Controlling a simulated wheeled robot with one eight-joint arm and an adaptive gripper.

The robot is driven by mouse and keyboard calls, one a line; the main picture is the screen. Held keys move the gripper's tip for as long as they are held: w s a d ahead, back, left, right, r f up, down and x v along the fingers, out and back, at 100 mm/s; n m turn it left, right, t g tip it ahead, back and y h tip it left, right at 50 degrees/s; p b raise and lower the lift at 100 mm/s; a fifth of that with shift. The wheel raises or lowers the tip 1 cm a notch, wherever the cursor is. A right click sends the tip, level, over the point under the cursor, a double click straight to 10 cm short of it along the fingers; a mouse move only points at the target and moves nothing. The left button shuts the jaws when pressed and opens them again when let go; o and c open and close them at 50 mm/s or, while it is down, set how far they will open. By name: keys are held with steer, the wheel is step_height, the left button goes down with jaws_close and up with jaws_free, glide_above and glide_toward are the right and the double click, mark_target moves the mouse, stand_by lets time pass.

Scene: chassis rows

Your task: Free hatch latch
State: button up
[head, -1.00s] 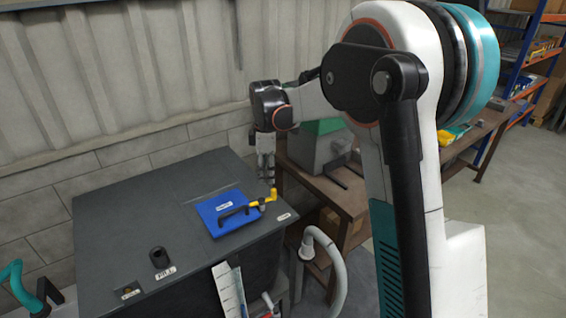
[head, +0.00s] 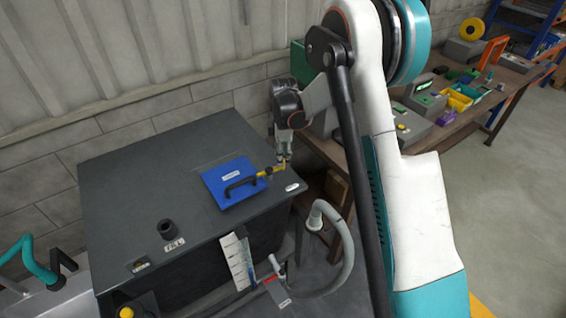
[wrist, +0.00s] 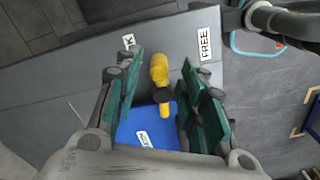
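The blue hatch (head: 232,172) with a black handle (head: 240,186) lies on top of a dark grey cabinet. Its yellow latch (head: 276,170) is at the hatch's right edge. In the wrist view the latch (wrist: 159,72) has a black pivot over the blue hatch (wrist: 138,133), and its yellow arm extends beyond the hatch's edge. My gripper (head: 284,157) is above the latch. In the wrist view my gripper (wrist: 160,85) is open, with a green-padded finger on each side of the latch and gaps between. A FREE label (wrist: 204,44) lies to the right; another label (wrist: 128,41), partly hidden, to the left.
The grey cabinet (head: 130,190) has a black filler neck (head: 167,229) at its front. A pale hose (head: 335,225) curves beside its right side. A workbench (head: 505,80) with bins stands at the right. A wall is close behind.

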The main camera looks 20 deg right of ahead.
steer(key=shift+f, duration=1.8)
jaws_close()
